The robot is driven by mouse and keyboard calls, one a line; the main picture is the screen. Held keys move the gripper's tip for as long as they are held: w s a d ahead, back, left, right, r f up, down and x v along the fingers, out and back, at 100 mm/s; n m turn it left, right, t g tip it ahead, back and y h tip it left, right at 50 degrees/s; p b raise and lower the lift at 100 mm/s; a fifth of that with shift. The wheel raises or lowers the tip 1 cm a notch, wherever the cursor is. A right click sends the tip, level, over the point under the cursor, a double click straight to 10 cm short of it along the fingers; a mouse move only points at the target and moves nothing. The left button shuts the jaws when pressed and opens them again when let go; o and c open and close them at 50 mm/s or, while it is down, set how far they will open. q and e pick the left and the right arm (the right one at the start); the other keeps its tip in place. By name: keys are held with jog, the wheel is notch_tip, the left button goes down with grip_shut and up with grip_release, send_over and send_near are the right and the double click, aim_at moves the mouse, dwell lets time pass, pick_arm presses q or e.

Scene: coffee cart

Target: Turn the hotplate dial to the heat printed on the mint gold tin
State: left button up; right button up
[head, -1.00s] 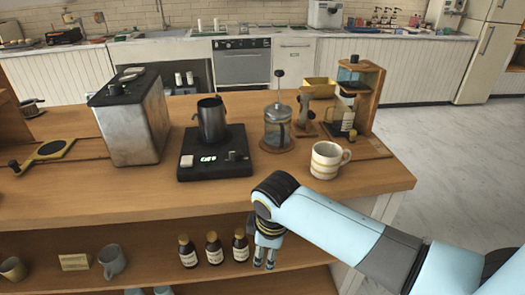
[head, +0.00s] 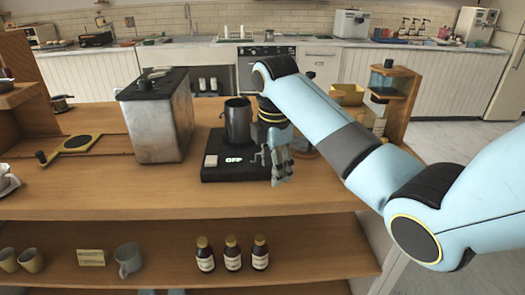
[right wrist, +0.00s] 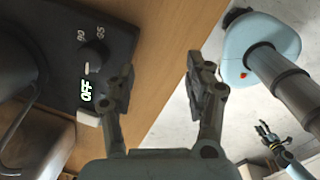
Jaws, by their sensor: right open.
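The black hotplate (head: 222,172) sits on the wooden cart top, and its lit display reads OFF. Its dial is hidden behind my right gripper in the head view. The dark round dial (right wrist: 93,55) shows in the right wrist view, with 90 and 95 printed beside it. My right gripper (head: 278,178) is open and empty at the hotplate's front right corner. In the right wrist view its fingers (right wrist: 160,72) are apart, to the right of the dial. My left gripper (right wrist: 270,140) shows small at lower right there; its opening is unclear. I cannot make out the mint gold tin.
A dark pitcher (head: 238,122) stands on the hotplate. A metal box-shaped machine (head: 158,118) stands to its left. A wooden stand (head: 398,100) and a yellow box (head: 350,95) are behind my arm. Several brown bottles (head: 231,254) stand on the shelf below.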

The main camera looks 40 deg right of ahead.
jog(key=w+d+r+n+g, duration=0.1)
jog(key=w+d+r+n, duration=0.1)
jog(key=w+r+n, duration=0.55)
jog(key=shift+m+y, duration=0.4)
jog(key=shift+m, duration=0.15)
jog(key=f, duration=0.8)
jog(key=shift+w+d+f, duration=0.2)
jog(key=shift+f, duration=0.2)
grip_shut()
